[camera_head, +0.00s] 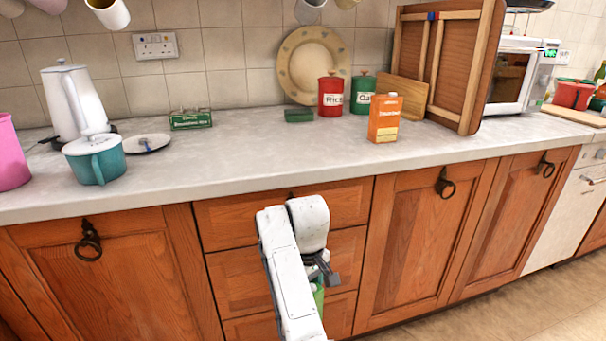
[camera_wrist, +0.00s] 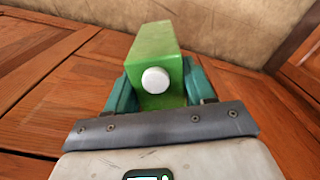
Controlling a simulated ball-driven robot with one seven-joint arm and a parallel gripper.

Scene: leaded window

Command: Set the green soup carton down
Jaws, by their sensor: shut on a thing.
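The green soup carton (camera_wrist: 152,48) is held in my gripper (camera_wrist: 155,85) in the wrist view, with its round white cap facing the camera. A teal finger sits on each side of it. In the head view my gripper (camera_head: 322,275) hangs low in front of the wooden drawers, below the counter top. Only a small strip of the green carton (camera_head: 318,294) shows there, mostly hidden by my arm. The carton's far end is not visible.
The grey counter (camera_head: 250,158) has clear room in its middle. An orange carton (camera_head: 384,119), a red tin (camera_head: 331,96) and a green tin (camera_head: 362,95) stand right of centre. A teal pot (camera_head: 95,162) and white kettle (camera_head: 75,100) stand left. Drawers (camera_head: 235,220) are close behind my gripper.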

